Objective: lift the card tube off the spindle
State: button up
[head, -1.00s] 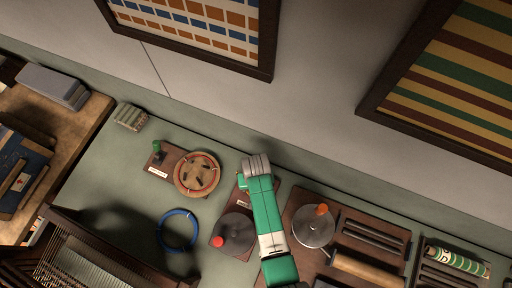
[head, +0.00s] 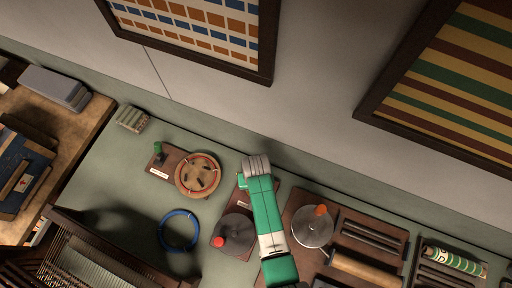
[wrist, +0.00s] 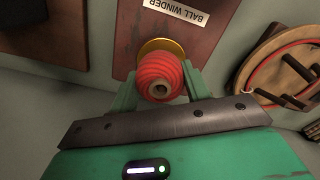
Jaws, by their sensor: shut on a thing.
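In the wrist view, the card tube (wrist: 160,76) carries a rounded wind of red yarn, with its pale hollow end facing the camera. It stands in front of a gold disc (wrist: 150,46) on a brown board labelled "BALL WINDER" (wrist: 195,50). My gripper (wrist: 160,84) has a green finger on each side of the red wind and is shut on it. The spindle is hidden, and I cannot tell whether the tube is clear of it. In the head view, my green gripper (head: 257,168) hides the tube and covers much of the winder board (head: 242,202).
A round wooden piece with red yarn (head: 198,175) stands left of my gripper. A red-knobbed disc (head: 233,236) and a blue ring (head: 178,230) lie nearer. An orange-knobbed disc (head: 313,227) and dark rods (head: 372,238) lie right. The wall is close behind.

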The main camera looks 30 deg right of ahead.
jog(key=shift+r+p, duration=3.85)
jog(key=shift+r, duration=0.4)
